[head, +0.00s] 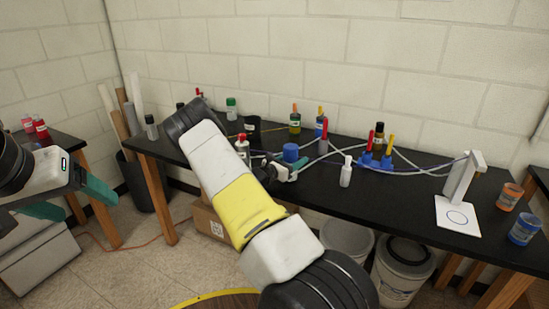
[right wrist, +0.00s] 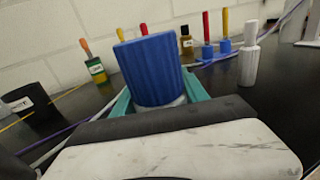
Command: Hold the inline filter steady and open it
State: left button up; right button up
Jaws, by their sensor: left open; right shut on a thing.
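The inline filter shows as a blue ribbed cylinder (head: 291,152) on the black table, in front of the bottles. In the right wrist view its blue ribbed top (right wrist: 150,66) stands upright above a pale lower part. My right gripper (head: 284,169) is shut on that lower part, with its teal fingers on both sides; they also show in the right wrist view (right wrist: 160,101). The filter's base is hidden by the gripper. My left gripper (head: 84,204) is open and empty, off the table at the far left, well away from the filter.
A small white bottle (head: 346,172) stands right of the filter. Blue fittings with red and yellow handles (head: 376,157) and pale tubes lie behind it. A white stand (head: 459,212) is at the right end. Several bottles line the back. The table front between bottle and stand is clear.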

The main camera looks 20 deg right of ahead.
jog(key=shift+r, duration=1.45)
jog(key=shift+s+a+r, duration=0.1)
jog(key=shift+a+r, duration=0.05)
jog(key=s+a+r, duration=0.1)
jog(key=s+a, duration=0.9)
jog(key=a, duration=0.2)
jog(key=shift+r, duration=0.2)
jog(key=o, duration=0.7)
grip_shut()
